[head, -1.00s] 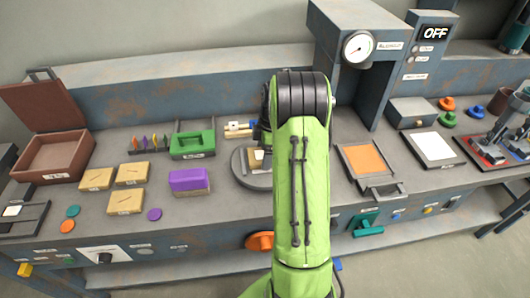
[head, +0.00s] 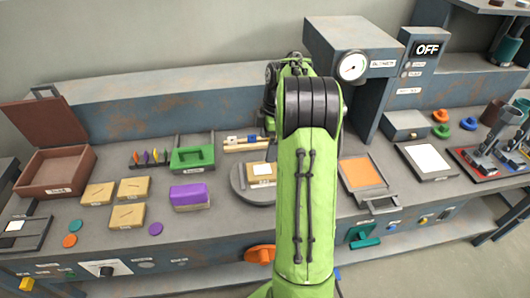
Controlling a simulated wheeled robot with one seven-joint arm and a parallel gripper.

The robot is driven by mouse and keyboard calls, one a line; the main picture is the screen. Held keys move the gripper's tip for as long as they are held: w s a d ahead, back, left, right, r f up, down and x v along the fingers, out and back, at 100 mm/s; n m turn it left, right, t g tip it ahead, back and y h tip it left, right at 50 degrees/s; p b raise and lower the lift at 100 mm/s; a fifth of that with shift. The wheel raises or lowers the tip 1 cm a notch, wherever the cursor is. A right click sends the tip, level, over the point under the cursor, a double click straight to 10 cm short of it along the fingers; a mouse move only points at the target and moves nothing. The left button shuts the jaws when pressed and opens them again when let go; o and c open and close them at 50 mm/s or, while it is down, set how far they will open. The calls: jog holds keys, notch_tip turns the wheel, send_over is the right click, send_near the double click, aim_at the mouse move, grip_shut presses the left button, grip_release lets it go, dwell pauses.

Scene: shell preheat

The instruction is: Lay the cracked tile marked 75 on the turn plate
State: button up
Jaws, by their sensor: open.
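A tan tile (head: 261,172) with a pale label lies on the round grey turn plate (head: 240,186), left of my arm. Its number is too small to read, and my arm covers part of the plate. Three similar tan tiles with dark crack lines, a left one (head: 98,193), an upper one (head: 133,187) and a lower one (head: 127,215), lie on the bench at left; their labels are unreadable. My gripper (head: 270,122) is mostly hidden behind my green arm, above and behind the turn plate. It is open and apart from the tile.
A brown open box (head: 54,172) is at far left. Bench space between purple block and plate is clear.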

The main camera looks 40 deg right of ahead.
jog(key=s+a+r+m+t+h, duration=0.1)
jog(key=s+a+r+m, duration=0.2)
jog(key=a+r, duration=0.45)
jog(key=s+a+r+m+t, duration=0.15)
jog(key=a+r, duration=0.25)
jog(key=a, duration=0.7)
jog(key=s+a+m+t, duration=0.1)
jog(key=s+a+m, duration=0.2)
jog(key=s, duration=0.4)
jog(key=s+a+f+m+t, duration=0.1)
jog(key=s+a+m, duration=0.2)
jog(key=s+a, duration=0.3)
jog(key=shift+s+f+m, duration=0.2)
jog(key=shift+s+m, duration=0.15)
jog(key=shift+s, duration=0.5)
notch_tip(320, 180, up, 3)
jog(key=p, duration=0.3)
